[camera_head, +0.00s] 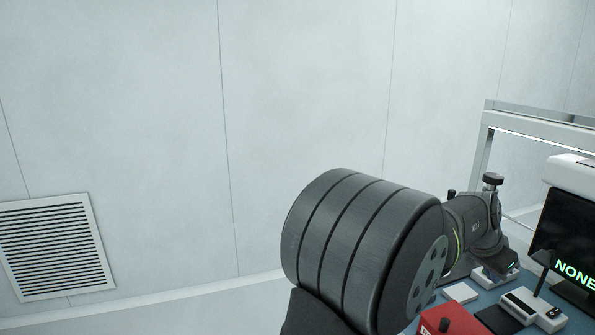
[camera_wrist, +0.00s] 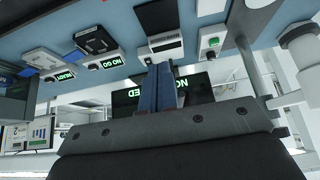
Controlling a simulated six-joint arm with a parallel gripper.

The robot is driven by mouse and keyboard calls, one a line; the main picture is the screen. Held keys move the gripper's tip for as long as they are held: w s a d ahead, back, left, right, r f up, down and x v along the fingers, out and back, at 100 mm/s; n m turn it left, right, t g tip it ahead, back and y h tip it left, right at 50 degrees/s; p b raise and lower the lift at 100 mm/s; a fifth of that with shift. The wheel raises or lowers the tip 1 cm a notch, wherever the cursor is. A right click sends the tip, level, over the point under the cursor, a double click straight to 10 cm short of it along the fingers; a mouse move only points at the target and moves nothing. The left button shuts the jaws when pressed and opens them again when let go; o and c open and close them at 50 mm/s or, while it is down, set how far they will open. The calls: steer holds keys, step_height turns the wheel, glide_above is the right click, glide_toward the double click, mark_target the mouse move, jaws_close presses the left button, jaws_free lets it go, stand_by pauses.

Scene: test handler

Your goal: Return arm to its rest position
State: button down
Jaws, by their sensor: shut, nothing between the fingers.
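My gripper (camera_wrist: 159,68) shows in the wrist view as two blue fingers pressed together, with nothing between them. It is over the blue work surface (camera_wrist: 125,67), which appears upside down in that view. The finger tips are close in the picture to a white device (camera_wrist: 160,44) with a dark top; I cannot tell the gap. In the head view my arm reaches away to the right from a large dark joint, above the bench. The gripper's fingers cannot be made out clearly there.
In the head view a red box (camera_head: 450,321), a white device (camera_head: 534,307) and a dark screen reading "NONE" (camera_head: 573,268) stand at the lower right. A metal frame (camera_head: 535,123) rises behind. The wrist view shows a "NO GO" display (camera_wrist: 105,61) and a "READY" display (camera_wrist: 66,75).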

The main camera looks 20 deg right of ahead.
steer(key=shift+d+f+y, duration=0.2)
steer(key=shift+d+y, duration=0.5)
steer(key=shift+d, duration=0.15)
steer(key=shift+d+f+y, duration=0.15)
steer(key=shift+d+y, duration=0.55)
steer(key=shift+d, duration=0.1)
steer(key=shift+d, duration=0.1)
